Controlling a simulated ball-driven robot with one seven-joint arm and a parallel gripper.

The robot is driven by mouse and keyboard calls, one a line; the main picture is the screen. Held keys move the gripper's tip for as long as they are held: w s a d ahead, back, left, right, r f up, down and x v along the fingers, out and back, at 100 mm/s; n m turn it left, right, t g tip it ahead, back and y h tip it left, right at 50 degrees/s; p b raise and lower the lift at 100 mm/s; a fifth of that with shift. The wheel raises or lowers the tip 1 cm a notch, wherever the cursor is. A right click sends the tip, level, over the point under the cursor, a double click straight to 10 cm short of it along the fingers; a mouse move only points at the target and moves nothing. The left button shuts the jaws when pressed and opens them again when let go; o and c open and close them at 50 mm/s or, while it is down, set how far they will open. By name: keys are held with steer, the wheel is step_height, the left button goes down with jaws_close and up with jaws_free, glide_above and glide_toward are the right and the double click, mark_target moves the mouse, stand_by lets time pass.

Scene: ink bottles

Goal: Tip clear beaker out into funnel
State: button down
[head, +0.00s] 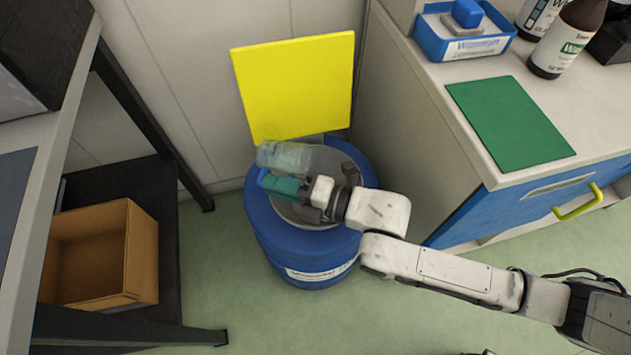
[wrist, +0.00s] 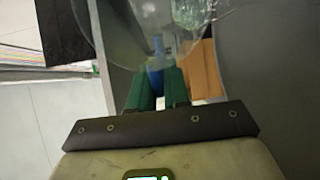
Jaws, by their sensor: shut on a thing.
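My gripper (head: 278,184) has green fingers, which also show in the wrist view (wrist: 160,88). It is shut on the clear beaker (head: 285,156), which looks tipped well over, roughly on its side. The beaker is above the left part of a blue drum (head: 268,240). A grey round funnel (head: 338,158) sits in the drum's top, partly hidden by my gripper and the beaker. In the wrist view the clear beaker (wrist: 188,14) fills the upper middle, beyond the fingers. I cannot tell whether liquid is in it or leaving it.
A yellow panel (head: 297,85) stands behind the drum. A counter with a green mat (head: 510,122), a blue tray (head: 428,40) and brown bottles (head: 566,40) is at right. A black shelf with a cardboard box (head: 140,255) is at left. Green floor (head: 215,275) is clear between.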

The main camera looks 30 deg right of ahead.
steer(key=shift+s+d+r+t+y+b, duration=0.15)
steer(key=shift+t+y+b, duration=0.35)
steer(key=shift+b, duration=0.7)
steer(key=shift+r+t+y+b, duration=0.4)
steer(key=shift+r+t+b, duration=0.15)
steer(key=shift+b, duration=0.3)
